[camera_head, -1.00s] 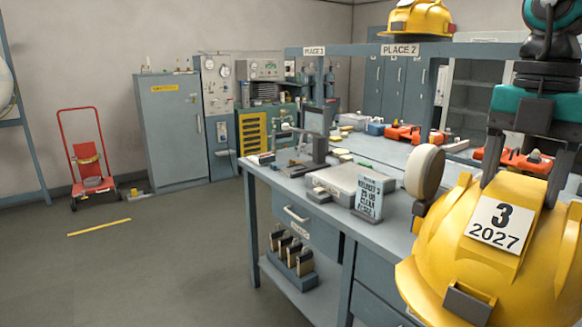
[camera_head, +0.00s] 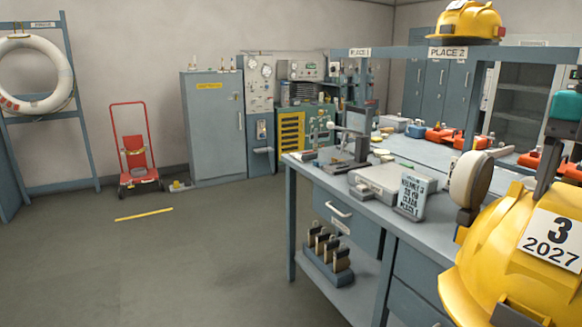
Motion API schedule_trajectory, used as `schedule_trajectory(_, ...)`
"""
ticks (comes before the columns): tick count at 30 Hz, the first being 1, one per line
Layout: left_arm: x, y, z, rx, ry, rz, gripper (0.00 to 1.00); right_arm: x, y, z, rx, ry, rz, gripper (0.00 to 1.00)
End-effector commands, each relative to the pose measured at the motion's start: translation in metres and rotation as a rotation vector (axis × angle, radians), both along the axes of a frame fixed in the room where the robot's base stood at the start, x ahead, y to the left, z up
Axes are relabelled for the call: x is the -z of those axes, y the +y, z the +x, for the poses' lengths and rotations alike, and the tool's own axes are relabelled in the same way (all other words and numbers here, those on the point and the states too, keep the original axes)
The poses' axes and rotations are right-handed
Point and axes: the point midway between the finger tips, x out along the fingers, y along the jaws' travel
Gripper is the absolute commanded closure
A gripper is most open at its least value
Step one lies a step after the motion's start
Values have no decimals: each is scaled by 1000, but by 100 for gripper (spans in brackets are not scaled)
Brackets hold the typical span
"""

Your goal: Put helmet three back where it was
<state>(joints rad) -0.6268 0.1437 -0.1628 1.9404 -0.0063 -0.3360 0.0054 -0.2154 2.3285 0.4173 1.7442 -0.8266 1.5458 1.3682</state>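Helmet three (camera_head: 500,245) is a yellow hard hat with a white label reading "3 2027" and a pale round ear cup. It is large and close at the lower right, cut off by the picture edges. My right gripper (camera_head: 550,165) comes down on its top; one dark finger shows against the shell and the rest is cut off at the right edge. It appears shut on the helmet. My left gripper is not in view. Another yellow helmet (camera_head: 466,20) sits on the raised shelf above the "PLACE 2" label (camera_head: 447,53). A "PLACE 1" label (camera_head: 360,52) is farther left.
The grey workbench (camera_head: 300,168) holds a grey case (camera_head: 380,183), a small sign (camera_head: 412,195) with text hard to read, and orange items. A red hand truck (camera_head: 135,150), a locker (camera_head: 212,125) and a life ring rack (camera_head: 65,50) stand along the wall.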

Motion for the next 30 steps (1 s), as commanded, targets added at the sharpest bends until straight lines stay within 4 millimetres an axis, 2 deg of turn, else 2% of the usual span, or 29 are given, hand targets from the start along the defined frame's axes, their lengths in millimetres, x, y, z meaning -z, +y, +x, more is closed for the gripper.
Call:
schedule_trajectory(10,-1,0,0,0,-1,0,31,4,-26,-6,-91,-4,3,100)
schedule_trajectory(17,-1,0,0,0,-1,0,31,16,-56,-16,-224,-5,3,100)
schedule_trajectory(23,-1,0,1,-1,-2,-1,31,40,-88,-29,-428,-5,5,100)
schedule_trajectory(30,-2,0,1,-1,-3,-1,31,87,-114,-43,-782,-5,4,100)
